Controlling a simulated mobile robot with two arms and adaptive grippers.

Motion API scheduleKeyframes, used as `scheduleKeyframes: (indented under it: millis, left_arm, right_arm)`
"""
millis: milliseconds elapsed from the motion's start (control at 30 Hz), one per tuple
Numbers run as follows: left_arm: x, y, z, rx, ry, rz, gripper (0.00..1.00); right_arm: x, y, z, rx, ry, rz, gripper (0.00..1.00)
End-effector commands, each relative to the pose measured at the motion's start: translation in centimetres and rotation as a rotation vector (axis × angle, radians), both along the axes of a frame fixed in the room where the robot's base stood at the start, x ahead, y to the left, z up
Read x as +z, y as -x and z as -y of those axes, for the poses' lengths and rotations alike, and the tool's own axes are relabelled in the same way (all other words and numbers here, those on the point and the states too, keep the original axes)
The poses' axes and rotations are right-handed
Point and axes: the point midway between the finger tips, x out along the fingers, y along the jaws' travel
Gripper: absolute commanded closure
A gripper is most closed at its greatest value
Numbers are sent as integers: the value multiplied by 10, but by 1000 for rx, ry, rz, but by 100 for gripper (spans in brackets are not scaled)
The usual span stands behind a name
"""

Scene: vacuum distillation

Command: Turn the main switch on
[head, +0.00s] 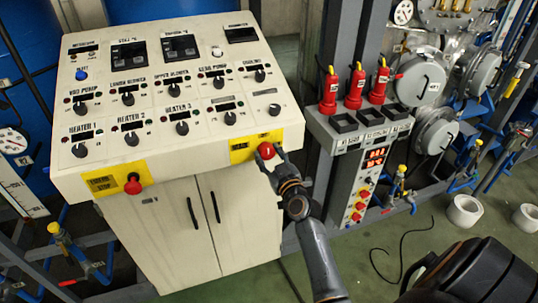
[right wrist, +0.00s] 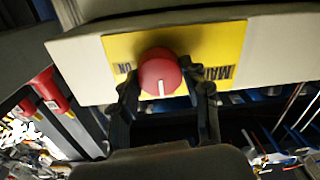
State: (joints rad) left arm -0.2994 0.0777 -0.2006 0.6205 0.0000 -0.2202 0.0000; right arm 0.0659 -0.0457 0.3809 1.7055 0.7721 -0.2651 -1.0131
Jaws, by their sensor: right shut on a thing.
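The main switch (head: 266,150) is a red knob on a yellow plate at the right front edge of the control cabinet (head: 190,160). In the right wrist view the red knob (right wrist: 160,73) carries a white line, and its yellow plate (right wrist: 210,48) bears the letters "MAI" and "ON". My right gripper (head: 270,157) is at the knob, with one finger on each side of it, shut on it; it also shows in the right wrist view (right wrist: 162,90). My left gripper is not in view.
A red emergency stop button (head: 133,185) sits on another yellow plate at the left front edge. Several black knobs cover the panel top. A grey unit with red-topped plugs (head: 355,88) stands to the right. White rolls (head: 464,211) lie on the green floor.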

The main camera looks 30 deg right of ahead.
Motion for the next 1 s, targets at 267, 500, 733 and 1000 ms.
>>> scheduleKeyframes:
  millis: [267, 500, 733, 1000]
  left_arm:
    - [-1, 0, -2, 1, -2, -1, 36]
    - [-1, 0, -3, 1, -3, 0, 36]
    - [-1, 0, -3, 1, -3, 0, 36]
    - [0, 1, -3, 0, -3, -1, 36]
  right_arm:
    - [0, 0, 1, 0, -84, 21, 85]
    - [0, 0, 1, 1, -264, 65, 85]
    - [0, 0, 2, 0, -476, 117, 85]
    - [0, 0, 2, 0, -727, 178, 85]
